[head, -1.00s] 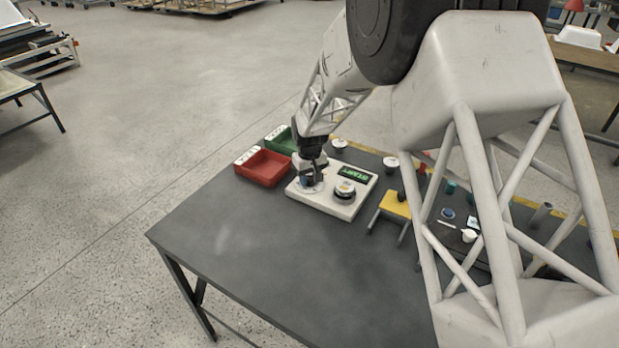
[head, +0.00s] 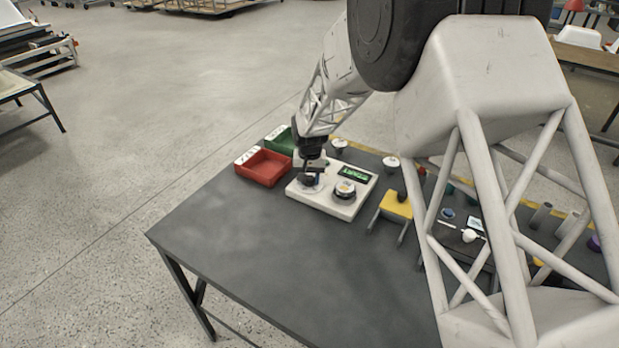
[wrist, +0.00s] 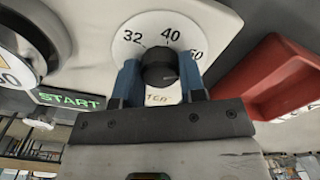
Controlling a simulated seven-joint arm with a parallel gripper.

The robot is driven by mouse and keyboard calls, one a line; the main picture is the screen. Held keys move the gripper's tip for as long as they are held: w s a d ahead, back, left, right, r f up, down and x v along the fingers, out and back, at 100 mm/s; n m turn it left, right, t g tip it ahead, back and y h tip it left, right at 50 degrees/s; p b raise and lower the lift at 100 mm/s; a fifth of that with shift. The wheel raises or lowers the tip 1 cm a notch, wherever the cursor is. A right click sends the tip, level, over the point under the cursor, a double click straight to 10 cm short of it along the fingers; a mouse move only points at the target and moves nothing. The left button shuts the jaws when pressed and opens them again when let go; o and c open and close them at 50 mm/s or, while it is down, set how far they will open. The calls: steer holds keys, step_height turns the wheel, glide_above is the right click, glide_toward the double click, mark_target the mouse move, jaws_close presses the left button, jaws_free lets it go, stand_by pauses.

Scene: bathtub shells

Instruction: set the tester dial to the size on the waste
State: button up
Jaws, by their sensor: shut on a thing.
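The white tester (head: 322,206) stands on the dark table. I cannot make out a pointer on the knob. The round waste (head: 345,189) sits on the tester beside the dial. In the wrist view, its printed size is cut off at the left edge; the visible part looks like 40 (wrist: 9,79).
A green START display (head: 354,174) is on the tester. A red bin (head: 262,178) and a green bin (head: 281,136) stand left of it. A yellow-topped stand (head: 396,205) is to the right. The table front is clear.

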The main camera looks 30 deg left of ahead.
mark_target(310, 178)
steer(key=o, duration=0.9)
steer(key=shift+r, duration=3.9)
steer(key=shift+d+r, duration=0.1)
